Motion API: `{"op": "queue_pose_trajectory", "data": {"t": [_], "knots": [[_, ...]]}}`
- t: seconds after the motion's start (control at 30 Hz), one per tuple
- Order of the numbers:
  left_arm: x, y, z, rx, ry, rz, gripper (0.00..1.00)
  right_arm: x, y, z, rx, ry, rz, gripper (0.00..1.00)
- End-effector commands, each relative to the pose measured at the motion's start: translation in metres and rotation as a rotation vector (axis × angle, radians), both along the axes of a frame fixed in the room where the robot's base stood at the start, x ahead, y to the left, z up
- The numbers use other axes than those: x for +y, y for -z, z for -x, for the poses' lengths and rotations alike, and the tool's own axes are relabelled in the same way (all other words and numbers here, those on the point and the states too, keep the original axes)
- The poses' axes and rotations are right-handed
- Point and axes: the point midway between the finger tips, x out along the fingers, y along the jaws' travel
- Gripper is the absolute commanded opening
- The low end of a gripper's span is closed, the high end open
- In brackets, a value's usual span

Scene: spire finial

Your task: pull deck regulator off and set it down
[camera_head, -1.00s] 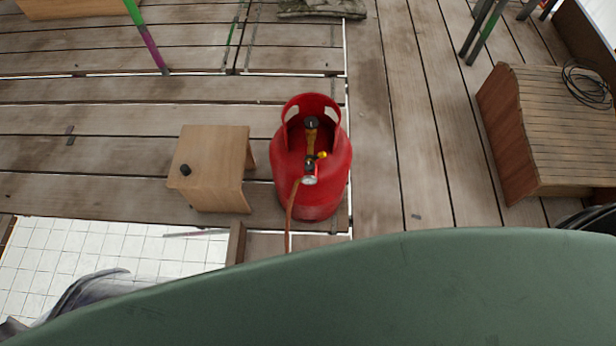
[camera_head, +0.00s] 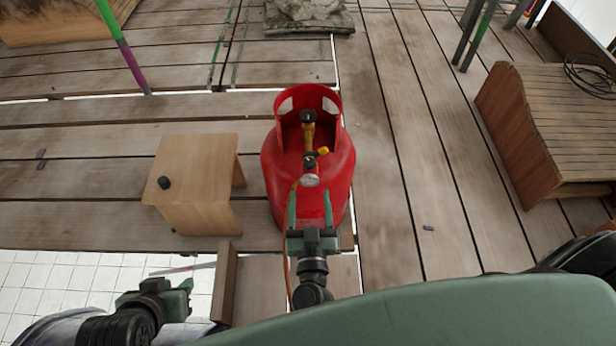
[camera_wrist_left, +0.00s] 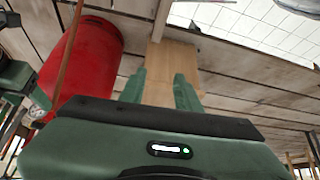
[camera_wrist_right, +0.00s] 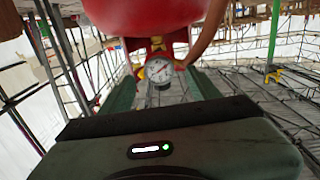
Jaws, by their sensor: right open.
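The deck regulator (camera_head: 311,179), with a round white gauge, sits on the valve (camera_head: 310,158) of the red gas cylinder (camera_head: 340,170). An orange-brown hose (camera_head: 286,270) runs from it toward me. The regulator's gauge also shows in the right wrist view (camera_wrist_right: 158,70), between the fingertips in the picture. My right gripper (camera_head: 310,200) is open and empty, its fingers pointing at the regulator from the near side; I cannot tell how far off they are. My left gripper (camera_head: 186,298) is open and empty, low at the left, apart from the cylinder.
A wooden stool (camera_head: 198,165) with a small black cap (camera_head: 164,183) on top stands left of the cylinder. A slatted wooden box (camera_head: 560,120) with a coiled black cable (camera_head: 595,75) is at right. A stone piece (camera_head: 308,14) lies at the back.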

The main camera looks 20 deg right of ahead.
Motion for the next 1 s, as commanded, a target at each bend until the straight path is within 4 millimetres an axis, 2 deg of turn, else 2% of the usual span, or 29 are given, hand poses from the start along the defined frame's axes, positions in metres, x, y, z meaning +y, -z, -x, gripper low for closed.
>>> {"op": "queue_pose_trajectory", "data": {"t": [0.37,0.53,0.77,1.0], "knots": [[0.000,-0.004,0.001,-0.004,0.000,0.001,0.33,-0.001,-0.002,0.000,-0.003,0.010,-0.002,0.62],[-0.002,-0.005,-0.005,-0.032,0.002,0.006,0.33,-0.002,-0.001,-0.004,-0.004,0.010,-0.002,0.62],[-0.010,-0.017,-0.030,-0.158,0.012,0.034,0.33,-0.007,0.000,-0.020,-0.005,0.010,-0.001,0.62],[-0.020,-0.037,-0.059,-0.320,0.024,0.069,0.33,-0.012,0.000,-0.039,-0.005,0.010,-0.002,0.62]]}}
